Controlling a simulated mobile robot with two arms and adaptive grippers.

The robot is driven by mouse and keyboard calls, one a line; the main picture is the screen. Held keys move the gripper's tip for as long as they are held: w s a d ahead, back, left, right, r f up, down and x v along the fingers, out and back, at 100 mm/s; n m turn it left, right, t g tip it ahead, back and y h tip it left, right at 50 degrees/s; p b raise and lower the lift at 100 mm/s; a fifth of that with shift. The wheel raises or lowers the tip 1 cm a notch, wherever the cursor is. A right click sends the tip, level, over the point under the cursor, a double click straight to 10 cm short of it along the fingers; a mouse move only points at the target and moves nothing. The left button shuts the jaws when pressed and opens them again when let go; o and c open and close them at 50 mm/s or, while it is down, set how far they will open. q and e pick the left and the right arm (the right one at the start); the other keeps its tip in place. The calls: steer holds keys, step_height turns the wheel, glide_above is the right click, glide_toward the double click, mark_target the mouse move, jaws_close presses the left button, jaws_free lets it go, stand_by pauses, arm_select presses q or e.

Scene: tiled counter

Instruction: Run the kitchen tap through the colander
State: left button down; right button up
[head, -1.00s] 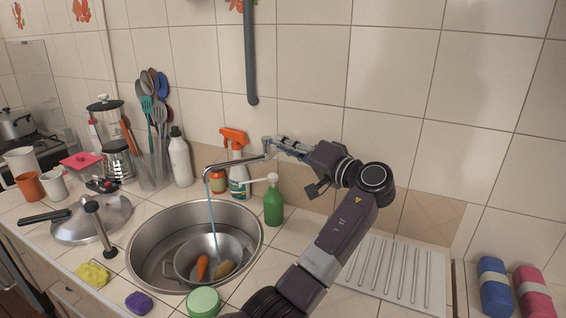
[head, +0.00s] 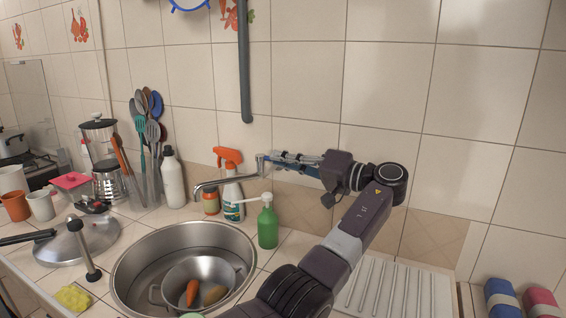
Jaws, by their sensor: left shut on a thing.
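The metal tap (head: 228,182) comes out of the tiled wall behind the sink (head: 240,245), its spout pointing left over the bowl. No water stream shows below it. The steel colander (head: 172,292) sits in the sink, holding an orange carrot (head: 191,293) and a brownish potato-like piece (head: 214,294). My left gripper (head: 268,160) is at the wall end of the tap, shut on the tap's handle; its fingers partly hide the grip. My right gripper is not in view.
A green soap bottle (head: 267,227), an orange-topped spray bottle (head: 231,190) and a white bottle (head: 173,180) stand behind the sink. A lid (head: 85,243) and yellow sponge (head: 73,297) lie left. A ribbed drainboard (head: 395,290) is at right, behind my arm.

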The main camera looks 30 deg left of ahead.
arm_select(q)
steer(key=c, duration=2)
jaws_free()
steer(key=d, duration=0.7)
steer(key=shift+d, duration=0.3)
